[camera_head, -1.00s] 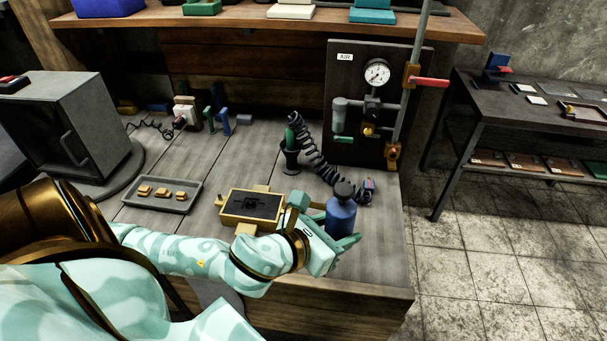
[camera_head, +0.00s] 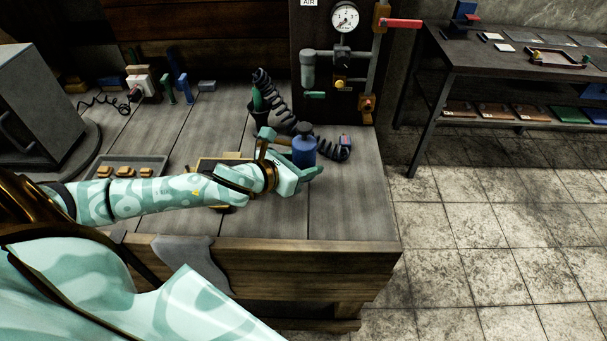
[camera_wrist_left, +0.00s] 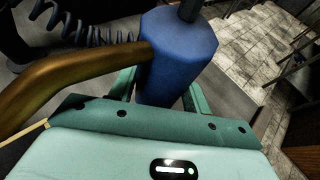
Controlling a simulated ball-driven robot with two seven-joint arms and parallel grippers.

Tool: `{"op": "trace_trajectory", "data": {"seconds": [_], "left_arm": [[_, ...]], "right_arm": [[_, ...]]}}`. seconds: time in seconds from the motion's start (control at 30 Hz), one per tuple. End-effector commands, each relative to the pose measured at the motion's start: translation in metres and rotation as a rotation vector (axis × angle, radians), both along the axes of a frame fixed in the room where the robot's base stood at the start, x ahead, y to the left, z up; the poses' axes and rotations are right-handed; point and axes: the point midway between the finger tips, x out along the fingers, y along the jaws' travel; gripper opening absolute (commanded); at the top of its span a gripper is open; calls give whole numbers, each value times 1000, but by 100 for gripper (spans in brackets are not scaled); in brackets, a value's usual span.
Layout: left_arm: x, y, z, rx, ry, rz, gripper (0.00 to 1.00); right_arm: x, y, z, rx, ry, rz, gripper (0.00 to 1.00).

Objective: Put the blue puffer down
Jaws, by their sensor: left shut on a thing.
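The blue puffer (camera_head: 304,152) is a dark-capped blue bottle, upright near the right end of the wooden workbench. My left gripper (camera_head: 309,174) is shut on its lower body. In the left wrist view the puffer (camera_wrist_left: 176,60) stands between the green fingers (camera_wrist_left: 156,90), its dark neck at the top edge. Its base is hidden by the fingers, so I cannot tell whether it touches the bench. My right gripper is not in view.
A wood-framed box (camera_head: 212,163) is partly hidden behind my left arm. A coiled black hose (camera_head: 284,120) runs behind the puffer to a small red-and-blue piece (camera_head: 345,142). A grey tray (camera_head: 150,162) sits left. Bare bench (camera_head: 350,205) lies in front and right.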

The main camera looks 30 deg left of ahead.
Motion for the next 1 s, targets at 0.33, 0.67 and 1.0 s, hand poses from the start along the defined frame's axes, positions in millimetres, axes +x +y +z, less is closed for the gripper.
{"op": "trace_trajectory", "data": {"seconds": [0.33,0.67,1.0], "left_arm": [[3,2,-35,0,0,0,18],[3,2,-41,0,1,0,18],[1,2,-49,-3,6,1,59]], "right_arm": [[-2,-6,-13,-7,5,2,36],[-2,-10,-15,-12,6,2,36],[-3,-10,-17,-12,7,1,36]]}}
